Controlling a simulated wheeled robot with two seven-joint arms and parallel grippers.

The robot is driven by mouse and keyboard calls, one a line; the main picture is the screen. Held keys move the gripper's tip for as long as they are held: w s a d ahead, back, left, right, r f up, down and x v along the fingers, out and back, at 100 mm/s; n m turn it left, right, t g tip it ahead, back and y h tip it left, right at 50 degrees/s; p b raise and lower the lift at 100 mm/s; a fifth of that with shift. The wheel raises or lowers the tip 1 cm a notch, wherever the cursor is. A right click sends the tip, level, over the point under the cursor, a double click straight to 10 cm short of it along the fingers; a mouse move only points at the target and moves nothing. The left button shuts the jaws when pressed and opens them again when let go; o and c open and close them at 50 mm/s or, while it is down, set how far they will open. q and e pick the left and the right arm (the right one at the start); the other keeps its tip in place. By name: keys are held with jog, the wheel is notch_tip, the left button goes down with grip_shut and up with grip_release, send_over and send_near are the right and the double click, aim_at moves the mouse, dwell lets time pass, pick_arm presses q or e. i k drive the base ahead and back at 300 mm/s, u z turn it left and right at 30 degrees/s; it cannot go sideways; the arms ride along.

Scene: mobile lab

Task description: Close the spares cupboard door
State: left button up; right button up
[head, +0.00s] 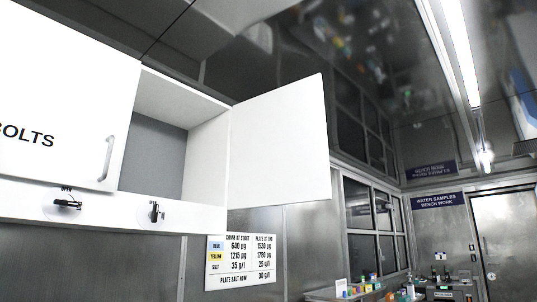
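A white wall cupboard has an open compartment (158,150) with a grey back, and it looks empty as far as I can see. Its white door (280,145) stands wide open, hinged at the right side of the opening and swung out to the right. The door face I see is plain, with no handle or label, so I cannot read a name on it. Neither of my grippers is in view.
Left of the opening is a shut white door (60,100) with partly cut-off lettering ending "OLTS" and a grey handle (106,158). Two small dark fittings sit on the white strip below. A printed sign (240,262) hangs under the open door. A bench with small coloured items is lower right.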

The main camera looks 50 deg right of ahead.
aim_at(280, 156)
jog(key=z, duration=3)
jog(key=i, duration=3.4)
jog(key=u, duration=2.95)
